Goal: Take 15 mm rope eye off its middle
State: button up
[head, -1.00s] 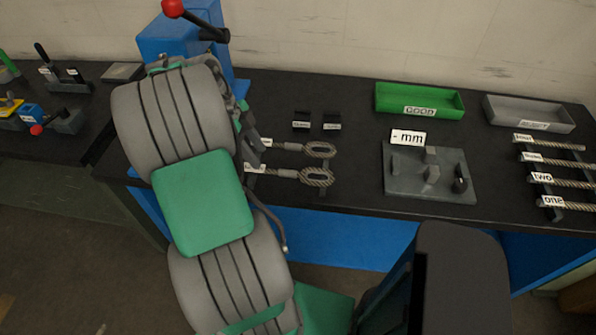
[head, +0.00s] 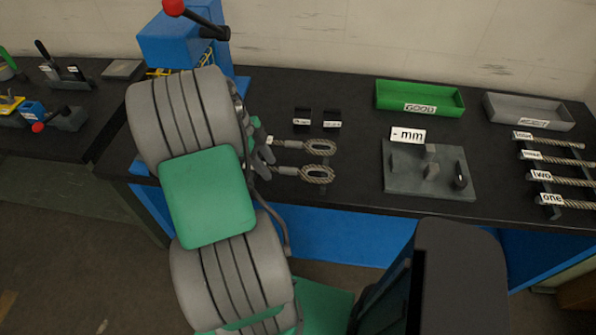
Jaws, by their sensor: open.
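Two rope eyes lie on the dark bench, loops to the right: the rear rope eye (head: 320,147) and the front rope eye (head: 317,174). Each has a grey sleeve left of its loop. Their left ends and tags are mostly hidden by my arm and hand, so I cannot read which is the 15 mm one. My gripper (head: 264,152) shows only in part, at the right edge of my arm, beside the left ends of the rope eyes. It is open; I cannot see whether it touches either one.
A grey fixture plate (head: 407,180) with posts and a "- mm" sign (head: 408,135) is to the right. A green GOOD tray (head: 385,105), a grey tray (head: 500,115) and several labelled ropes (head: 568,180) lie beyond.

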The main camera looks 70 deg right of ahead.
jog(key=shift+f, duration=0.15)
dwell(0.4)
grip_shut()
dwell(0.6)
